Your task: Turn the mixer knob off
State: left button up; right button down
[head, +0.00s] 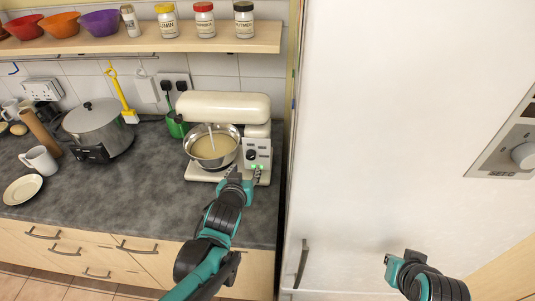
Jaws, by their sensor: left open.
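A cream stand mixer (225,105) stands on the grey worktop against the tiled wall. Its steel bowl (228,155) holds a pale yellow mixture, with the beater down in it. The mixer knob (251,155) is a dark dial on the white control panel at the mixer's right front, with green lights below it. My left gripper (245,172) is open just below and in front of the panel, its fingertips close to the lights. Whether it touches the panel cannot be told. My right gripper (390,262) is at the lower right, in front of the white door, far from the mixer.
A tall white door or panel (400,120) borders the worktop on the right. A steel pot (98,125), a white mug (40,160) and a plate (22,189) stand to the left. A shelf (150,42) with bowls and jars hangs above. The worktop front is clear.

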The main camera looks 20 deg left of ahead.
aim_at(250, 157)
pick_arm(q)
jog(key=shift+t, duration=0.3)
jog(key=b+x, duration=0.2)
jog(key=x, duration=0.5)
jog(key=shift+w+a+r+b, duration=0.1)
jog(key=shift+w+r+b, duration=0.1)
jog(key=shift+b, duration=0.2)
jog(key=shift+w+a+f, duration=0.1)
jog(key=shift+w+f, duration=0.05)
jog(key=shift+w, duration=0.35)
grip_shut()
